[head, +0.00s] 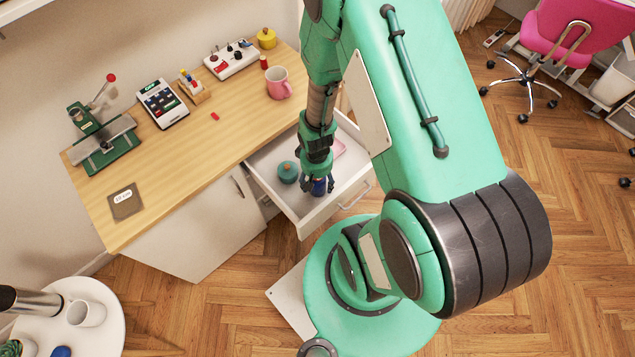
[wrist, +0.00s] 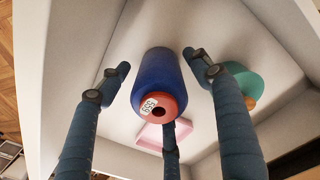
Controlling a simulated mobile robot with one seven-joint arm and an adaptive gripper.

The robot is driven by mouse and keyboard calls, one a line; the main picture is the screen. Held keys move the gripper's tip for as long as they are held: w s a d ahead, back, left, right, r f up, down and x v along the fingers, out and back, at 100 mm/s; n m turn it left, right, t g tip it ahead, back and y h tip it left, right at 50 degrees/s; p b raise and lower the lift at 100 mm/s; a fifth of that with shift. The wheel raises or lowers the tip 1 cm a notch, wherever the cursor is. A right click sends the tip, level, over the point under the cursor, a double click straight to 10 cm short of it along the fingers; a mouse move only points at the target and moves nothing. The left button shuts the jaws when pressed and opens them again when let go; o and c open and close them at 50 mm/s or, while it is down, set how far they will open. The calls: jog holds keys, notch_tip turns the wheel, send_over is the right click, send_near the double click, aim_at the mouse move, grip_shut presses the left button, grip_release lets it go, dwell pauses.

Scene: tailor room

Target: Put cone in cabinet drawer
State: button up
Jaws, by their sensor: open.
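The cone is a blue thread cone with a red end and a small white number label, seen between my fingers in the wrist view (wrist: 160,80). In the head view the blue cone (head: 319,187) is partly hidden under my gripper. My gripper (head: 317,184) is inside the open cabinet drawer (head: 297,213); in the wrist view its fingers (wrist: 157,95) are spread around the cone with gaps at the sides. The cone is within the drawer's walls; whether it rests on the drawer floor I cannot tell.
The drawer also holds a teal round pot with an orange knob (head: 288,171) and a pink tray-like item (wrist: 160,132). The wooden cabinet top (head: 190,160) bears a pink mug (head: 278,83) and several other items. A white round table (head: 108,325) stands at lower left.

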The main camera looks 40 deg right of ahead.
notch_tip(320, 180, up, 11)
jog(key=p, duration=0.3)
jog(key=shift+f, duration=0.15)
jog(key=shift+a, duration=0.1)
dwell(0.4)
jog(key=w+a+r+n+t, duration=0.1)
jog(key=w+a+r, duration=0.2)
jog(key=r, duration=0.9)
jog(key=w+a+r+t, duration=0.2)
jog(key=w+r, duration=0.1)
jog(key=r, duration=1)
jog(key=s+a+r+t, duration=0.1)
jog(key=s+a+r, duration=0.2)
jog(key=r, duration=0.4)
jog(key=s+a+r+n, duration=0.1)
jog(key=s+a+r, duration=0.2)
jog(key=r, duration=0.4)
jog(key=s+a+r+n+t, duration=0.1)
jog(key=s+a+r, duration=0.2)
jog(key=r, duration=0.4)
jog(key=shift+s+a+t, duration=0.2)
jog(key=shift+s+t, duration=0.1)
jog(key=shift+s, duration=0.05)
